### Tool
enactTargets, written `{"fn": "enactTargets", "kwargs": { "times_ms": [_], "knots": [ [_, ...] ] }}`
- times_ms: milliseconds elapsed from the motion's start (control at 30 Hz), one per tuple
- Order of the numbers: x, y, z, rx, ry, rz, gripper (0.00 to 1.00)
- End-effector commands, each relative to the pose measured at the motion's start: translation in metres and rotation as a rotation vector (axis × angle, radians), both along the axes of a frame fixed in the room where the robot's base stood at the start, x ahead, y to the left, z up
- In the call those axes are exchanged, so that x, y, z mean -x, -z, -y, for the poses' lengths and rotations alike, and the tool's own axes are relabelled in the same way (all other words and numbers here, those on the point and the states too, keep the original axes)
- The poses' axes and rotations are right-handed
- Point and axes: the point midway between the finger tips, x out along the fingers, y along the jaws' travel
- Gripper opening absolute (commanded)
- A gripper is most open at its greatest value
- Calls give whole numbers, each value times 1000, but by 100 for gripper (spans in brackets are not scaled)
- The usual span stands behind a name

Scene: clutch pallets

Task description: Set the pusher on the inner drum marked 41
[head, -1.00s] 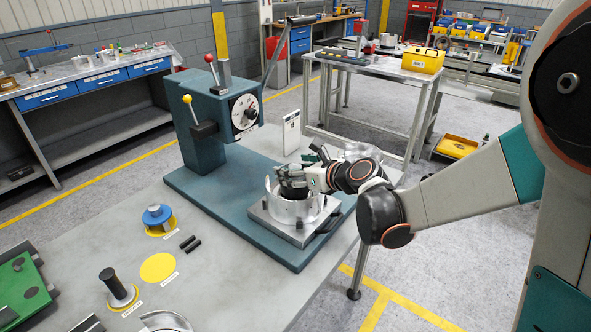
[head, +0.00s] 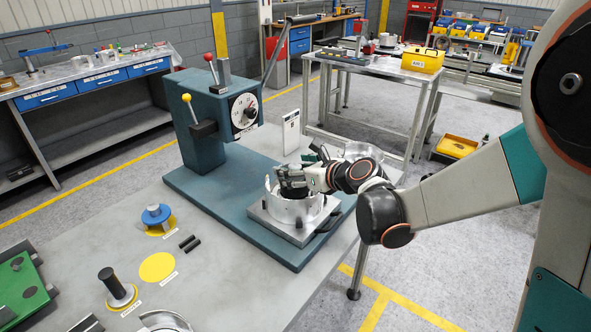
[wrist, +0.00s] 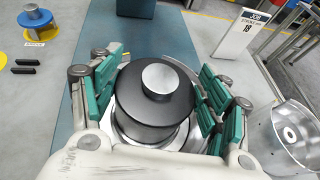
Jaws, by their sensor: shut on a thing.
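The pusher (wrist: 152,105) is a black round body with a silver knob on top. It shows in the wrist view between the teal fingers of my gripper (wrist: 155,90), which is shut on it. In the head view my gripper (head: 292,180) is at the mouth of a slotted silver drum (head: 290,212) on the press base. The pusher sits in or just over that drum; its underside is hidden, so I cannot tell whether it touches. No mark 41 is readable on any drum.
The teal press (head: 215,110) with its dial stands behind. A white sign (head: 291,131) and a second silver drum (wrist: 298,135) are close by. A blue-topped part (head: 155,214), an empty yellow disc (head: 157,267) and a black-handled part (head: 116,287) are at the left.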

Motion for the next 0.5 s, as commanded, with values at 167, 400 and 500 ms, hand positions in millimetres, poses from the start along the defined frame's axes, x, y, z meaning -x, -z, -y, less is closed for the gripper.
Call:
{"fn": "enactTargets", "kwargs": {
  "times_ms": [167, 400, 500],
  "knots": [
    [0, 2, 0, -1, 0, 1, 32],
    [0, 2, 0, -1, 0, 1, 32],
    [0, 2, 0, 0, 0, 0, 90]
  ]
}}
